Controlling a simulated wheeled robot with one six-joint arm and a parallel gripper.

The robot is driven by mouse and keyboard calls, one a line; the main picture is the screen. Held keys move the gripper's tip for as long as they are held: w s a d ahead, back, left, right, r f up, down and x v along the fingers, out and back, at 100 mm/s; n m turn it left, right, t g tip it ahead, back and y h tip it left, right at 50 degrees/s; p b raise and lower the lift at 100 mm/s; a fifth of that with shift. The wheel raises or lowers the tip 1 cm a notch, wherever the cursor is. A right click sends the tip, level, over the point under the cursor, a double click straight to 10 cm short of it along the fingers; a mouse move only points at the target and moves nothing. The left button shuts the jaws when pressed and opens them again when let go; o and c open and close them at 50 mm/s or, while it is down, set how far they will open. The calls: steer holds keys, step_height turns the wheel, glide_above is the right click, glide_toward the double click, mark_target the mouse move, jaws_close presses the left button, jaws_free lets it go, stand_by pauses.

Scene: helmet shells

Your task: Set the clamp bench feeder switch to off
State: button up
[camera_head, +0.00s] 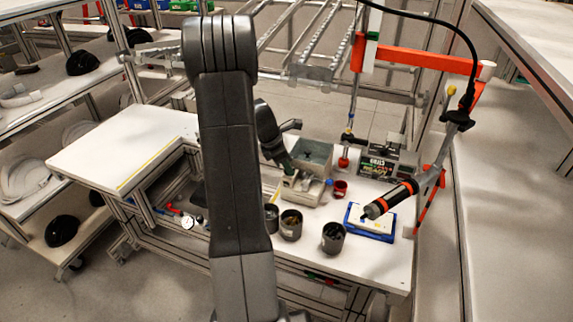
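A grey open-topped box unit (316,152) with a pale tray at its front stands on the white workbench (385,262); it looks like the feeder. A second grey machine (401,166) with a dark lettered label stands just to its right. No switch can be made out on either, so I cannot tell its setting. My gripper (288,168) is at the left side of the box unit, pointing down. My own arm hides part of the bench on the left, and the fingertips are too small and dark to tell whether they are open or touching anything.
Several dark cups, including one at the front (333,238), stand before the box unit. A red cup (340,190) and a blue-edged tray (370,222) are to the right. An orange-banded tool (390,199) hangs above the tray. Shelves with black helmet shells (82,63) stand left.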

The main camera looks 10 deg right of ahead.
jaws_close()
steer(key=shift+m, duration=0.3)
steer(key=m, duration=0.1)
steer(key=m+g, duration=0.1)
steer(key=shift+w+m+p, duration=0.2)
steer(key=shift+m+p, duration=0.1)
steer(key=shift+p, duration=0.05)
steer(key=shift+w+d+m+g+y, duration=0.1)
steer(key=shift+m+g+y, duration=0.25)
steer(key=shift+m, duration=0.7)
steer(key=shift+w+m+g+y, duration=0.15)
steer(key=shift+m+g, duration=0.3)
steer(key=shift+m, duration=0.6)
steer(key=shift+s, duration=0.15)
jaws_free()
